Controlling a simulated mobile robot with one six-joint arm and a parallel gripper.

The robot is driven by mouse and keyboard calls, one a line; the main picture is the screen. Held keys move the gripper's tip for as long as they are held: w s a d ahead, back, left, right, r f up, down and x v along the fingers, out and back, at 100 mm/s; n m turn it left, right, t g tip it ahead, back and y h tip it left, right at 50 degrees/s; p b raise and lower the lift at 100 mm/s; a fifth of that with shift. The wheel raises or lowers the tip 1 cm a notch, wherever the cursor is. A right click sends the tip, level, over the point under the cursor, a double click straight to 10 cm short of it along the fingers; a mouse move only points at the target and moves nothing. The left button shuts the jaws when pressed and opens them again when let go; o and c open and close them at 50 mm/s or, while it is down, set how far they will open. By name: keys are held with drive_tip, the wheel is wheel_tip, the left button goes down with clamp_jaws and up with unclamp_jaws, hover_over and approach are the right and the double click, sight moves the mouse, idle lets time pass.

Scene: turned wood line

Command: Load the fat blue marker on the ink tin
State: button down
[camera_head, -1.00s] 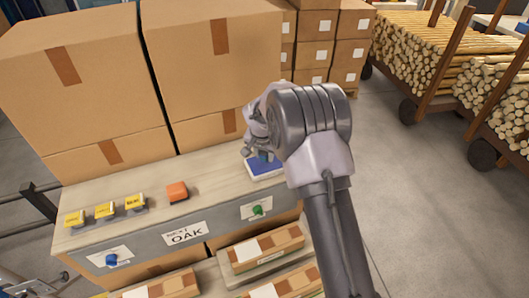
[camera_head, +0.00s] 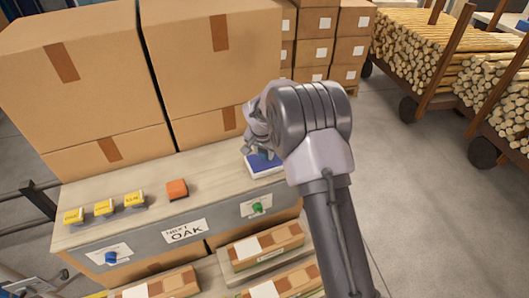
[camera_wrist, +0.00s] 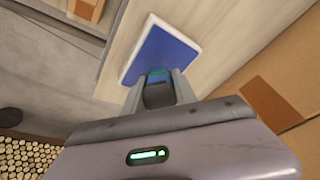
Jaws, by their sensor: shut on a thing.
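The ink tin (camera_head: 265,168) is a flat white case with a blue pad, lying at the right end of the wooden bench top. In the wrist view the tin (camera_wrist: 168,48) lies just beyond my fingertips. My gripper (camera_wrist: 158,84) is shut on the fat blue marker (camera_wrist: 158,73); only a small blue-teal part of the marker shows between the fingers. The marker is over the near edge of the blue pad in that view. I cannot tell whether it touches the pad. In the head view my wrist hides the fingertips and part of the tin.
An orange block (camera_head: 177,189) and several yellow-topped stamps (camera_head: 104,208) stand along the bench (camera_head: 215,180) to the left. Large cardboard boxes (camera_head: 210,60) rise directly behind. Green (camera_head: 257,208) and blue (camera_head: 111,257) knobs are on the bench front.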

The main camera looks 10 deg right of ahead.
drive_tip(key=shift+f+b, duration=0.5)
drive_tip(key=shift+b, duration=0.2)
idle(1.5)
drive_tip(key=shift+r, duration=0.1)
drive_tip(key=shift+r+p, duration=1.75)
drive_tip(key=shift+r, duration=1.75)
